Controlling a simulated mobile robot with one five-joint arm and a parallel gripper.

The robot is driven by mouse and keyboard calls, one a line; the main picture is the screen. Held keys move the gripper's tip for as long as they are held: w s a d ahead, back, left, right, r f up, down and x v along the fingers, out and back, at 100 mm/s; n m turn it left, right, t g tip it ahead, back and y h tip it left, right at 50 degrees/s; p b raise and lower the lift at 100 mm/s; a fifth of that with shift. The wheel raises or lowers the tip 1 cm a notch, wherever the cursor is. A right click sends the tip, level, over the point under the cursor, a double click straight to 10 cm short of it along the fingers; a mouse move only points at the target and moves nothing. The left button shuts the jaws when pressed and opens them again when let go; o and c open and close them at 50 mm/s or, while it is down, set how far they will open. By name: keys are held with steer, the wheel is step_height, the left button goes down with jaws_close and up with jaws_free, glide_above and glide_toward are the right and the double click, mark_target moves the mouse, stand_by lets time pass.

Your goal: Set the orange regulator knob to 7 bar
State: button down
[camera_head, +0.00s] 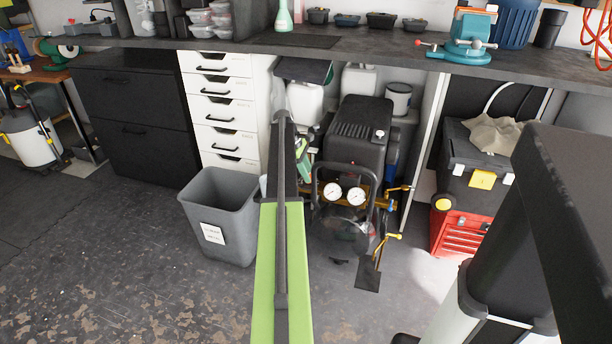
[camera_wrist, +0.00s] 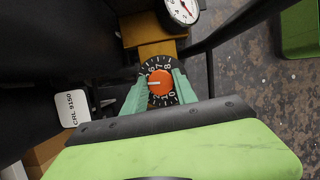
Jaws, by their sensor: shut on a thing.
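The orange regulator knob (camera_wrist: 160,83) is in the middle of the wrist view, on a black dial ring with white numbers. A 6, a 7 and an 8 show at the ring's upper part, and a 10 at its lower right. The knob's white mark points left in the picture; the number at its tip is too small to read surely. My gripper (camera_wrist: 160,88) is shut on the knob, one teal finger on each side, covering parts of the ring. A pressure gauge (camera_wrist: 183,10) sits above on the brass block (camera_wrist: 150,32). I cannot make out the knob in the head view.
The black compressor (camera_head: 358,137) with two white gauges (camera_head: 333,193) and a tube handle stands under the bench (camera_head: 350,46). A grey bin (camera_head: 217,215) is left of my arm, and a red toolbox (camera_head: 462,233) is at the right.

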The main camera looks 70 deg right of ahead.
steer(key=m, duration=0.2)
steer(key=m+y, duration=0.1)
steer(key=shift+s+d, duration=0.2)
steer(key=shift+s, duration=0.05)
steer(key=shift+a+m, duration=0.15)
steer(key=shift+m, duration=0.25)
steer(key=shift+a+y, duration=0.2)
steer(key=shift+y, duration=0.1)
steer(key=c, duration=1)
jaws_free()
steer(key=shift+w, duration=0.1)
